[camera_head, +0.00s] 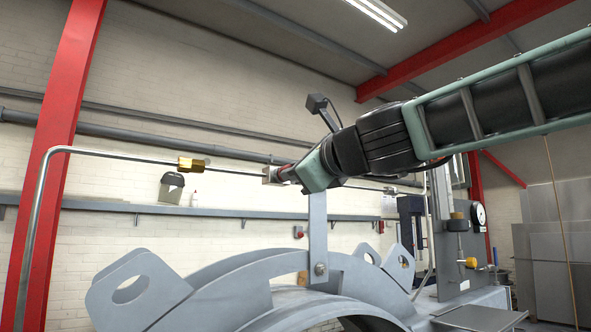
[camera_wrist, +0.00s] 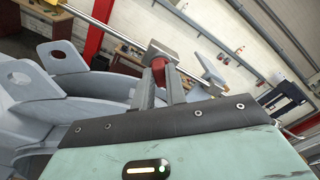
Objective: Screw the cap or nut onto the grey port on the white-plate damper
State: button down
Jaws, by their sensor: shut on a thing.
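I cannot make out a grey port.
The grey ring (camera_head: 250,275) with lugs (camera_head: 133,287) fills the lower middle. A flat upright bar (camera_head: 318,235) rises from it just below my gripper. A bent pipe (camera_head: 45,190) with a brass fitting (camera_head: 192,164) runs across from the left. Red columns (camera_head: 62,130) stand behind.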

jog(key=m, duration=0.2)
jog(key=f+m, duration=0.1)
jog(key=m, duration=0.1)
jog(key=shift+w, duration=0.15)
jog(key=c, duration=1.3)
grip_release()
jog(key=shift+c, duration=0.2)
jog(key=shift+r+v, duration=0.2)
jog(key=shift+v, duration=1.1)
jog(key=shift+r+v, duration=0.15)
jog(key=shift+v, duration=1.2)
jog(key=shift+c, duration=0.9)
jog(key=m+b, duration=0.1)
jog(key=m, duration=1.1)
jog(key=m+b, duration=0.2)
jog(key=m, duration=1)
jog(key=w+m+b, duration=0.1)
jog(key=m+b, duration=0.1)
jog(key=m, duration=0.9)
jog(key=shift+a+r+m, duration=0.1)
jog(key=shift+a+m, duration=0.2)
jog(key=shift+m, duration=0.1)
